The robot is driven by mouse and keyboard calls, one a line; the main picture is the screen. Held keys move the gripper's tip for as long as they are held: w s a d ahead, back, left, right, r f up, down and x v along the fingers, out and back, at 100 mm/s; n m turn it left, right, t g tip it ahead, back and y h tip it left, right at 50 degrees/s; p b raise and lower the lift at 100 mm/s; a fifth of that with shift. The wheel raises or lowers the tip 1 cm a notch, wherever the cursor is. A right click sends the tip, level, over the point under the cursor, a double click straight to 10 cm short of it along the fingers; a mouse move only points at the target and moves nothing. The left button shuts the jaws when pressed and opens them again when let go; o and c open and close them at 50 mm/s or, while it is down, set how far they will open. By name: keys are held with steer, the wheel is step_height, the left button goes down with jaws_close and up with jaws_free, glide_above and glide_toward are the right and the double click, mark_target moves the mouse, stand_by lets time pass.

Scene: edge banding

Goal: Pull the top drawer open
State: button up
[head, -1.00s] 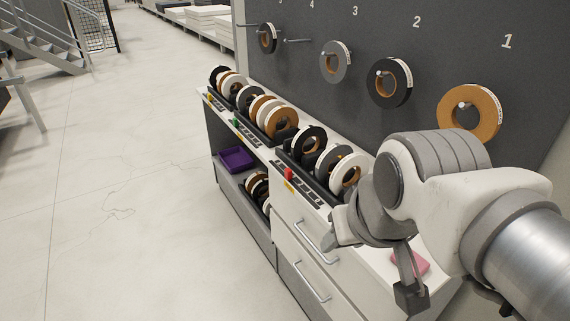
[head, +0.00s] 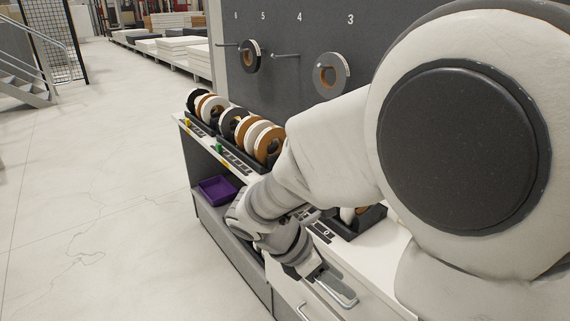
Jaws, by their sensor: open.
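The white drawer front (head: 284,284) shows at the bottom middle of the head view, below the cabinet's top, partly covered by my arm. My gripper (head: 324,283) is open and points down toward the right beside the drawer fronts. A pale bar lies right at its fingers. It looks like the top drawer's handle, but I cannot tell it clearly from a finger, nor whether they touch. A lower handle (head: 304,313) shows at the bottom edge. I see no clear gap at the top drawer, and much of it is hidden.
Racks of banding rolls (head: 268,145) stand on the white cabinet top (head: 375,240). A purple bin (head: 217,189) sits on the shelf to the left. A grey board (head: 285,35) with hung rolls stands behind. The floor (head: 110,200) at left is clear.

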steer(key=w+a+f+n+t+h+b, duration=0.1)
steer(key=w+a+f+n+h+b, duration=0.1)
steer(key=f+n, duration=0.3)
steer(key=w+a+f+n+t+h+b, duration=0.1)
steer(key=w+a+f+n+h+b, duration=0.15)
steer(key=f+n, duration=0.25)
steer(key=n+t+b, duration=0.3)
steer(key=n+t, duration=0.4)
steer(key=n, duration=0.4)
glide_toward(324, 286)
steer(key=shift+n+h, duration=0.25)
steer(key=shift+n, duration=0.05)
steer(key=b+x, duration=0.1)
steer(key=x, duration=0.2)
steer(key=b+x, duration=0.1)
steer(key=x, duration=0.3)
steer(key=f+b+x, duration=0.1)
steer(key=x, duration=0.2)
steer(key=shift+w, duration=0.3)
steer(key=shift+a, duration=0.1)
jaws_close()
